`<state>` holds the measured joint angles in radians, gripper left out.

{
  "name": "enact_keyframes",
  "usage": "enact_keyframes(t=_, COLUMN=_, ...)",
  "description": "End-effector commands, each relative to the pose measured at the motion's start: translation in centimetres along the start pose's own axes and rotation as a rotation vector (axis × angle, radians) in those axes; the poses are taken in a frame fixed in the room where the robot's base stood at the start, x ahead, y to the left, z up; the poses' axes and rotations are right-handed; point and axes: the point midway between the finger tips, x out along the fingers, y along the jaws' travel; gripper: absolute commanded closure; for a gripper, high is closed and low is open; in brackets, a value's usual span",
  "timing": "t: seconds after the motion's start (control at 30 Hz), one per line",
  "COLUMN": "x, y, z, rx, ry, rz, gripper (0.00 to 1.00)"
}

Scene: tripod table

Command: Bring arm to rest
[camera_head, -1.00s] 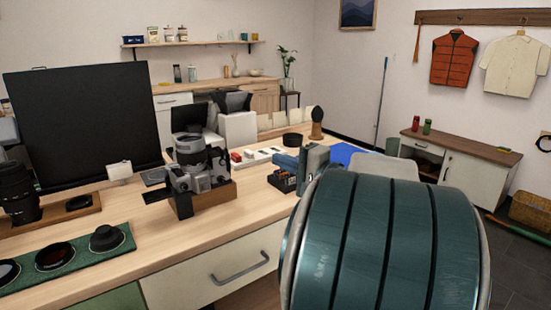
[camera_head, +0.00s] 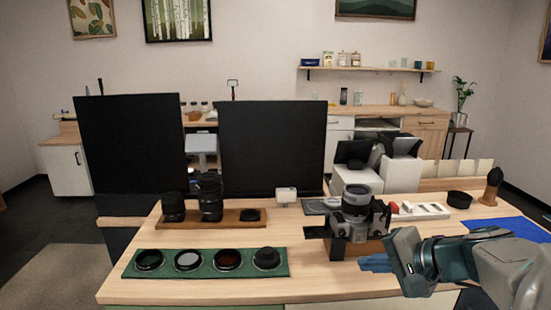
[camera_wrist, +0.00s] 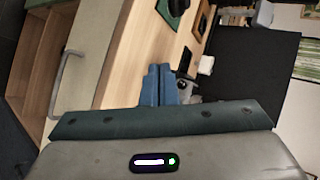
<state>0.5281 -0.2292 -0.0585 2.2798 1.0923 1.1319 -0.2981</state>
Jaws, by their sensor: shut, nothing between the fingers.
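My gripper (camera_head: 376,263) is at the lower right of the head view, with its blue fingers together and nothing between them. It points left, in front of the camera on its wooden stand (camera_head: 352,225). My teal and grey arm comes in from the right edge. In the wrist view the blue fingers (camera_wrist: 160,84) show side by side at the middle, beyond the grey-green gripper body. Part of the camera shows just behind the fingers there.
The wooden table (camera_head: 205,218) carries a green mat (camera_head: 207,272) with several round filters and a wooden tray (camera_head: 190,221) with lenses. Two black panels (camera_head: 272,150) stand behind. A blue sheet (camera_head: 510,229) lies at the right. A drawer front (camera_wrist: 85,75) shows in the wrist view.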

Motion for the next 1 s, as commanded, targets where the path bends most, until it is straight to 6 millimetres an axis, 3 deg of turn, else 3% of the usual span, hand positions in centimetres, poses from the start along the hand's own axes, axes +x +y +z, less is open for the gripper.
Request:
enact_keyframes(t=0.03, x=-0.6, y=-1.4, z=2.2, rx=-0.050, ry=-0.045, rz=0.079, gripper=1.00)
enact_keyframes(t=0.2, x=-1.6, y=-0.9, z=7.4, rx=-0.234, ry=-0.147, rz=0.344, gripper=1.00)
enact_keyframes(t=0.37, x=-4.0, y=-0.7, z=10.2, rx=-0.451, ry=-0.190, rz=0.566, gripper=1.00)
enact_keyframes(t=0.63, x=-7.4, y=-1.4, z=11.2, rx=-0.766, ry=-0.177, rz=0.786, gripper=1.00)
enact_keyframes(t=1.0, x=-7.9, y=-1.2, z=11.0, rx=-0.837, ry=-0.166, rz=0.827, gripper=1.00)
